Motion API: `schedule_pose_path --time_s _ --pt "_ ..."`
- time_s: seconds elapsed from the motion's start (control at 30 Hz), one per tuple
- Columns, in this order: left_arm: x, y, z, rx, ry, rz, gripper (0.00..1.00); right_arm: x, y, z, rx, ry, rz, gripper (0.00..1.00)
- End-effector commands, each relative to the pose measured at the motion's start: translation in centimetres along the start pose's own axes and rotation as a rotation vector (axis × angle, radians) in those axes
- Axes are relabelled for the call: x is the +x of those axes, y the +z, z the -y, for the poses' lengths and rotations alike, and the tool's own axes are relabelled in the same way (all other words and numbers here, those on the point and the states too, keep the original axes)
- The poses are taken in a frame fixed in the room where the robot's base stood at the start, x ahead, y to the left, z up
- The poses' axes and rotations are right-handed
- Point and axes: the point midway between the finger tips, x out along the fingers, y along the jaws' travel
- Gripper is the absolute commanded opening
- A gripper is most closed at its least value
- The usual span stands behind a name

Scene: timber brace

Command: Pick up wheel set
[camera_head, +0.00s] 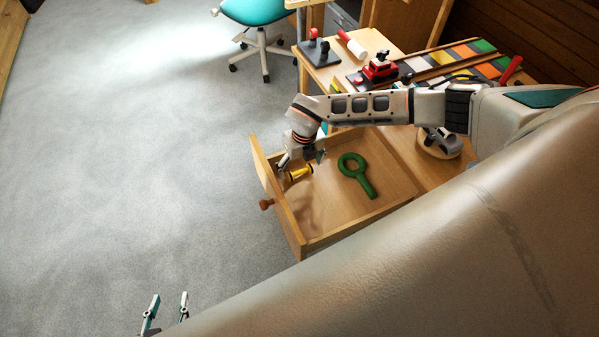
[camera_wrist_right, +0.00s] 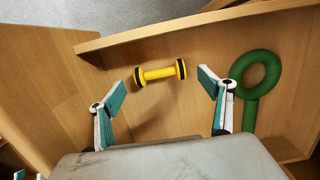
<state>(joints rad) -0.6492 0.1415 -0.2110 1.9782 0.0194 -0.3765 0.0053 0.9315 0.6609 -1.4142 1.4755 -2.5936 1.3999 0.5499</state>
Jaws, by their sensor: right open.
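In the right wrist view the wheel set (camera_wrist_right: 160,73) lies just beyond and between the fingertips, with nothing gripped. My right gripper (camera_head: 302,159) is open and points down into the drawer over the wheel set. It also shows in the right wrist view (camera_wrist_right: 162,88), fingers spread wide. My left gripper (camera_head: 167,304) is open and empty at the bottom left, over the carpet.
A green ring with a handle (camera_head: 357,173) lies in the drawer, close to one right finger in the wrist view (camera_wrist_right: 257,80). Drawer walls surround the gripper. A table behind holds a red toy vehicle (camera_head: 379,69) and coloured tiles. The carpet (camera_head: 130,150) at left is clear.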

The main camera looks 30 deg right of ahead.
Motion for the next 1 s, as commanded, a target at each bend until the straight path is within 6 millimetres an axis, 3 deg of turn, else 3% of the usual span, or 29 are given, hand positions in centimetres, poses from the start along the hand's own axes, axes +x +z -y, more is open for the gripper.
schedule_pose_path --time_s 0.03,0.2,0.47,0.63,1.0 --pt "0.2 0.2 0.0 0.001 -0.001 0.001 0.39 1.1 -0.2 0.0 0.001 -0.001 -0.005 0.79" --pt "0.5 0.2 0.2 0.006 -0.006 -0.002 0.39 2.7 -0.1 0.0 0.001 0.0 -0.003 0.79" --pt "0.5 -0.2 0.4 0.007 -0.009 -0.008 0.39 2.8 0.0 0.0 0.0 0.0 -0.001 0.79" --pt "0.5 -0.2 0.4 0.006 -0.009 -0.009 0.39 2.7 0.0 0.0 0.0 0.0 -0.001 0.38" --pt "0.5 -0.2 0.4 0.005 -0.009 -0.01 0.39 2.6 0.1 0.0 0.0 0.0 0.0 0.38"
